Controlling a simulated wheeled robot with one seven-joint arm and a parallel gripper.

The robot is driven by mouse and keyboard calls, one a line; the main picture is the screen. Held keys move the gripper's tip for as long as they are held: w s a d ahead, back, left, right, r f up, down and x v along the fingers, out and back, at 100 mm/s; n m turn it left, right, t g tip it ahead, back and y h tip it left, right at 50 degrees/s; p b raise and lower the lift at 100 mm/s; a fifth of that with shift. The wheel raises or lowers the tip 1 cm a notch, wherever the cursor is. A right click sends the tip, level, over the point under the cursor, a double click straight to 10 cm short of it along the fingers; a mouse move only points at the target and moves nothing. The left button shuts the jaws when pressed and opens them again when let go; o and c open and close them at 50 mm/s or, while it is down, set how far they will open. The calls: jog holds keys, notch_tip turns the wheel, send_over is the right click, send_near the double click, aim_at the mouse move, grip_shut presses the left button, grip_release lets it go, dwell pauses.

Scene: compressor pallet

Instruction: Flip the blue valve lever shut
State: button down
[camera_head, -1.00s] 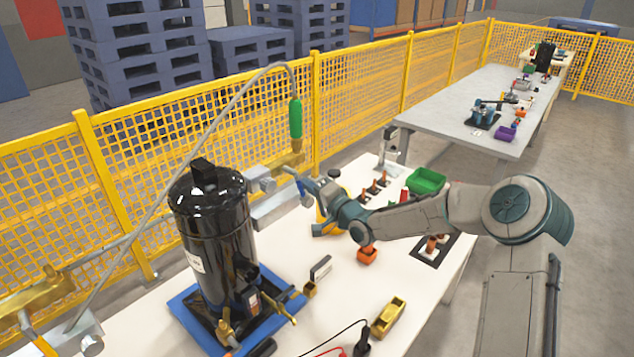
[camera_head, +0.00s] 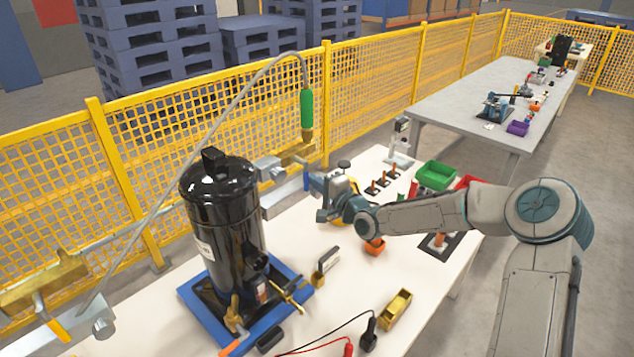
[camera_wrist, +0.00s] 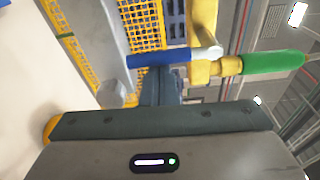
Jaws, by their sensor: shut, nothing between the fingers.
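The blue valve lever (camera_wrist: 160,58) lies across the upper middle of the wrist view. Its right end meets a brass valve body (camera_wrist: 205,70), which has a green hose grip (camera_wrist: 272,62) to its right. In the head view the lever (camera_head: 306,180) shows as a small blue piece below the brass valve (camera_head: 300,152), behind the black compressor's right side. My gripper (camera_wrist: 160,78) is shut and empty. Its fingertips are at the lever's near side, close to or touching it; I cannot tell which. In the head view, my gripper (camera_head: 318,185) is just right of the lever.
The black compressor (camera_head: 225,215) stands on a blue pallet (camera_head: 285,315) left of my gripper. A yellow mesh fence (camera_head: 365,95) runs behind. A grey hose (camera_head: 190,150) arches over the compressor.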

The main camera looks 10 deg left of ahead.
jog(key=shift+w, duration=0.1)
jog(key=w+d+b, duration=0.1)
jog(key=w+d, duration=0.2)
jog(key=b+v, duration=0.1)
jog(key=v, duration=0.7)
jog(key=shift+s, duration=0.4)
